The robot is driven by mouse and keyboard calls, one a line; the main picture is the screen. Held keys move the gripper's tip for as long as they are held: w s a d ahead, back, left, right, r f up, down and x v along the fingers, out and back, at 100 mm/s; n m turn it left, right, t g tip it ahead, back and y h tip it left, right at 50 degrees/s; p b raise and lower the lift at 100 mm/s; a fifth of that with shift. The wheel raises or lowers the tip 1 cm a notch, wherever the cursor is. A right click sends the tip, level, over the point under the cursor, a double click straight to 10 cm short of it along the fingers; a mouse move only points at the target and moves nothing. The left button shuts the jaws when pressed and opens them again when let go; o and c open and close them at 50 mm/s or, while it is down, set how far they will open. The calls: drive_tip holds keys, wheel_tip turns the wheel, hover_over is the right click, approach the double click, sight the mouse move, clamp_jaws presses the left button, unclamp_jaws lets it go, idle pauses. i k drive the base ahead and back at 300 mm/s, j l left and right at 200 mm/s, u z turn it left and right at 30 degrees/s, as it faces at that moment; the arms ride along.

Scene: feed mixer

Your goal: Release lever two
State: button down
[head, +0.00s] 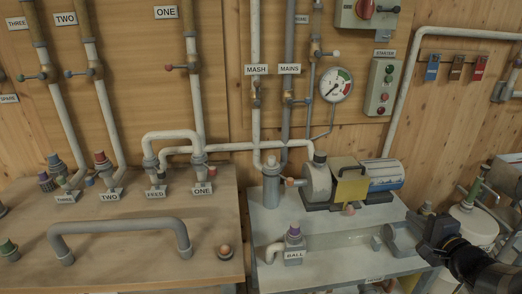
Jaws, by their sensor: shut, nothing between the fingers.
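The sign TWO (65,19) hangs on the wall panel at the upper left. Below it a valve lever (78,73) sits on the slanting pipe, its handle roughly level and pointing left, with a dark bluish end. A second label TWO (109,197) stands on the wooden bench at the foot of that pipe, near a fitting with a red top (101,158). My gripper (432,236) is at the lower right, dark and shut, holding nothing. It is far from the lever, in front of the grey bench's right end. Its fingertips are hard to make out.
Levers THREE (40,76) and ONE (183,68) flank lever two. A grey hoop pipe (118,225) rises from the wooden bench's front. A pump with a yellow plate (351,187) stands on the grey bench (338,253). A white container (470,225) is at the right.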

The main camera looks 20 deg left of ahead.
sight(89, 181)
drive_tip(key=j+z, duration=0.1)
drive_tip(key=z, duration=0.4)
drive_tip(key=j+z, duration=0.1)
drive_tip(key=z, duration=0.85)
drive_tip(key=j+z, duration=0.15)
drive_tip(key=z, duration=0.85)
drive_tip(key=k+j+z, duration=0.1)
drive_tip(key=z, duration=0.35)
drive_tip(key=k+j+u, duration=0.1)
drive_tip(key=u, duration=0.6)
drive_tip(key=k+j+u, duration=0.1)
drive_tip(key=u, duration=0.5)
drive_tip(key=j+u, duration=0.15)
drive_tip(key=u, duration=0.45)
drive_tip(key=j+u, duration=0.1)
drive_tip(key=u, duration=0.45)
drive_tip(key=j+u, duration=0.1)
drive_tip(key=u, duration=0.5)
drive_tip(key=j+u, duration=0.1)
drive_tip(key=u, duration=1.1)
drive_tip(key=i+u, duration=0.15)
drive_tip(key=u, duration=0.45)
drive_tip(key=j+z, duration=0.1)
drive_tip(key=j, duration=0.25)
